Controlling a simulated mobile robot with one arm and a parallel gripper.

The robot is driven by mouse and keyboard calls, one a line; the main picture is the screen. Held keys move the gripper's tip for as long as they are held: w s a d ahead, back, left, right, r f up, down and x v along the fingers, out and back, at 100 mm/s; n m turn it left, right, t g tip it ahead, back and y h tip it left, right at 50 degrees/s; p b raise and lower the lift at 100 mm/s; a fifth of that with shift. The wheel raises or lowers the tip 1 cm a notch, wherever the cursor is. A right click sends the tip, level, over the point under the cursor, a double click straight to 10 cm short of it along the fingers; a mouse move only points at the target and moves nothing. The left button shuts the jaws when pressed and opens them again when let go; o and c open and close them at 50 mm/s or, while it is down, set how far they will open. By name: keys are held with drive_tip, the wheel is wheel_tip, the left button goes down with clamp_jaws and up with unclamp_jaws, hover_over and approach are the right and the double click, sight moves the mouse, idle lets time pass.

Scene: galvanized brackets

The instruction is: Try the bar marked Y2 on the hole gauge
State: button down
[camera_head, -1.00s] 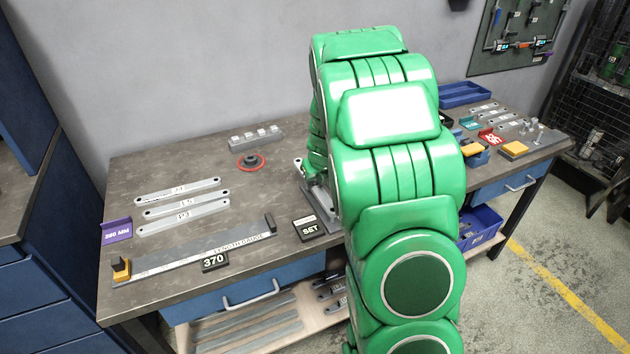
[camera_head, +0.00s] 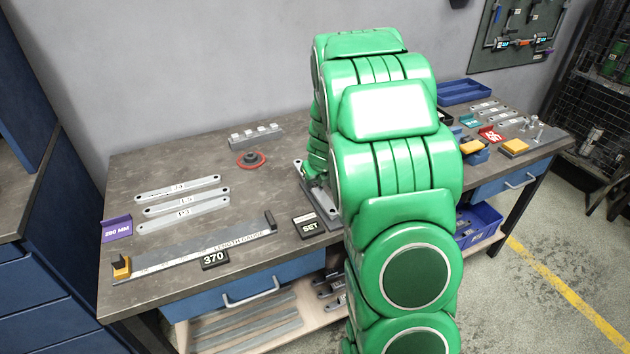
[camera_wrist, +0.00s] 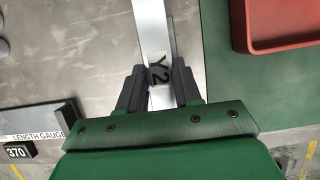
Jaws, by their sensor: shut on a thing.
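The bar marked Y2 (camera_wrist: 150,30) is a flat light-grey metal strip in the wrist view. It runs from the top edge down into my gripper (camera_wrist: 159,84), and its dark Y2 label shows between the fingers. My gripper is shut on the bar near that label; the bar's far end is out of the frame. I cannot make out the hole gauge for certain; a grey metal plate (camera_head: 321,208) lies partly behind my arm, beside the block marked SET (camera_head: 308,226).
The length gauge (camera_head: 190,257) lies at the bench front with a 370 block (camera_head: 214,260). Several labelled bars (camera_head: 182,212) lie behind it. In the wrist view a red tray (camera_wrist: 262,48) stands on a green surface (camera_wrist: 228,75) at right. Bare bench lies left of the bar.

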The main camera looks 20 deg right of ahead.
drive_tip(key=shift+f, duration=0.75)
idle(1.8)
drive_tip(key=c, duration=0.7)
unclamp_jaws()
drive_tip(key=shift+r, duration=0.15)
drive_tip(key=v, duration=0.6)
drive_tip(key=shift+s+r, duration=0.1)
drive_tip(key=shift+r, duration=0.15)
drive_tip(key=shift+s+r, duration=0.25)
drive_tip(key=shift+r, duration=0.2)
